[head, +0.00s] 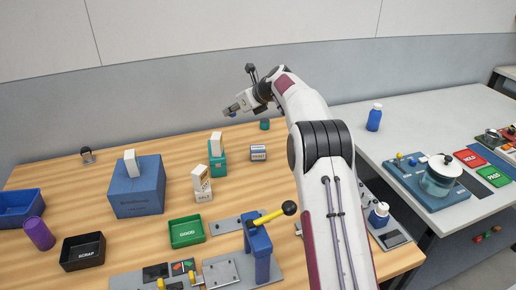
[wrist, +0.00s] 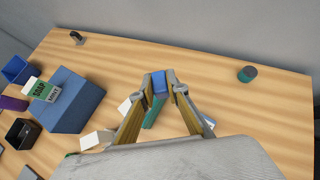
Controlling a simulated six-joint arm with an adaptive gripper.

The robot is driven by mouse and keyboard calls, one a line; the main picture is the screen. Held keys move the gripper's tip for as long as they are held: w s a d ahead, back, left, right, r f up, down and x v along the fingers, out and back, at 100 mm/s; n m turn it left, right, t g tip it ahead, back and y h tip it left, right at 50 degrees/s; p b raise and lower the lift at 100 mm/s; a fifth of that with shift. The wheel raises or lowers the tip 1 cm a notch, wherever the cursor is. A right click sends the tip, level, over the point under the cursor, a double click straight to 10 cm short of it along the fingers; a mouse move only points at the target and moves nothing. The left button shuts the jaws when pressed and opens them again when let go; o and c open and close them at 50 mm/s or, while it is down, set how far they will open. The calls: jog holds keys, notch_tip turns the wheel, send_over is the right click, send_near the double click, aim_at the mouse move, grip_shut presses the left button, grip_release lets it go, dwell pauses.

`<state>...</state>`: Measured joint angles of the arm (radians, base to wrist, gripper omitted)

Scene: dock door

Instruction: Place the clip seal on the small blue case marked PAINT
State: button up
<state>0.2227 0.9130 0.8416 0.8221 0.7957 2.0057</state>
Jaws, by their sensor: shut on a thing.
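My gripper (wrist: 160,84) is raised above the back of the wooden table and shut on a small blue piece, which I take to be the clip seal (wrist: 159,80). In the head view my gripper (head: 231,111) is left of my arm, with the piece at its tips. The small blue case marked PAINT (head: 258,153), with a white label band, stands on the table below and to the right of my gripper, apart from it. In the wrist view only a sliver of what looks like this case shows beside the right finger.
A teal case (head: 218,164) with a white block on it and a white case (head: 202,187) stand left of the PAINT case. A large blue box (head: 137,192) is further left. A teal cylinder (head: 265,124) stands behind. A yellow lever (head: 271,216) rises in front.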

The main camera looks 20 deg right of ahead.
jog(key=d+m+h, duration=0.1)
jog(key=d, duration=0.9)
send_over(259, 149)
notch_tip(259, 149, down, 4)
jog(key=f, duration=0.1)
jog(key=shift+w+d, duration=0.1)
jog(key=shift+w, duration=0.15)
jog(key=shift+f, duration=0.1)
jog(key=shift+f, duration=2.35)
jog(key=shift+f, duration=0.15)
jog(key=shift+f, duration=2.4)
jog(key=shift+f, duration=0.25)
jog(key=o, duration=0.7)
jog(key=shift+s+f, duration=0.1)
jog(key=shift+f, duration=0.05)
